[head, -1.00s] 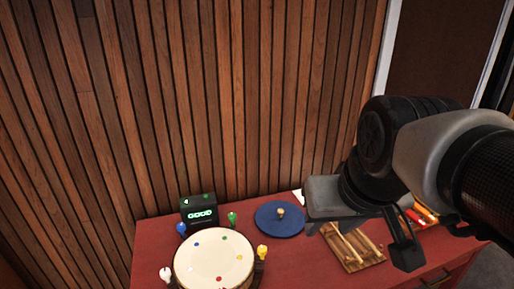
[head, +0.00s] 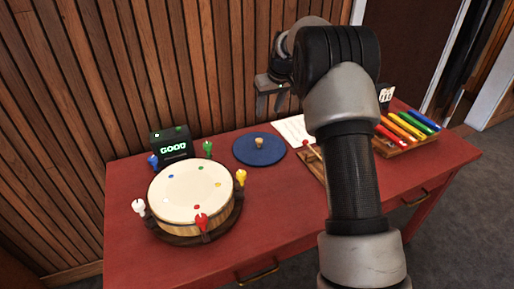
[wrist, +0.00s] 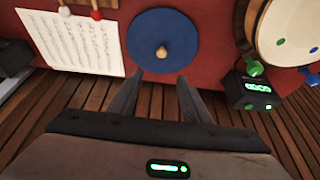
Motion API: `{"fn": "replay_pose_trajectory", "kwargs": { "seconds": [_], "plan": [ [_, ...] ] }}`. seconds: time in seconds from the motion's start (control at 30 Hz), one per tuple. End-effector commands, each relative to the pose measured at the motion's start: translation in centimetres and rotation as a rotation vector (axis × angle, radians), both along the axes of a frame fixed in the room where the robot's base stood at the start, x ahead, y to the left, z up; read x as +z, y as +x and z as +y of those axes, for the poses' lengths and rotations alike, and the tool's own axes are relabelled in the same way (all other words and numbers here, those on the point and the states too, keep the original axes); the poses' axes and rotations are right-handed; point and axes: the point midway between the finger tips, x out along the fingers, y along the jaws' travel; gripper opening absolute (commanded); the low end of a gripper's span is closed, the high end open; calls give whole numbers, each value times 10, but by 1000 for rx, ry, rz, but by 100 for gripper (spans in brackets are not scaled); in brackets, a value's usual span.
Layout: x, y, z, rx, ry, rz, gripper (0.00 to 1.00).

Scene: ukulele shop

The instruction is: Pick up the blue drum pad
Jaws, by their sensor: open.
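The blue drum pad (head: 259,152) is a flat round disc with a small wooden knob at its centre. It lies on the red table between the drum and a sheet of paper. In the wrist view the pad (wrist: 163,55) lies beyond my fingertips, its knob roughly in line with the gap between them. My gripper (head: 274,103) is above the back of the table, near the wall and above the pad. In the wrist view my gripper (wrist: 158,80) is open, with nothing between its fingers.
A drum (head: 192,192) with coloured pegs stands left of the pad. Sheet music (head: 295,130) lies right of the pad; a coloured-bar xylophone (head: 407,130) is farther right. The wooden wall (head: 150,70) is close behind the table.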

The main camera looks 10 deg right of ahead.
Motion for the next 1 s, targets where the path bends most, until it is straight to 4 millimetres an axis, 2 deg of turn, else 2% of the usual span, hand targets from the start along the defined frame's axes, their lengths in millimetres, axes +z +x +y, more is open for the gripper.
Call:
{"fn": "replay_pose_trajectory", "kwargs": {
  "seconds": [0.17, 0.6, 0.87, 1.0],
  "plan": [
    [-23, 10, 0, 6, -1, 3, 44],
    [-106, 42, 10, 6, -2, 3, 44],
    [-125, 50, 12, 5, -1, 1, 44],
    [-143, 52, 15, 5, -2, 3, 44]
  ]
}}
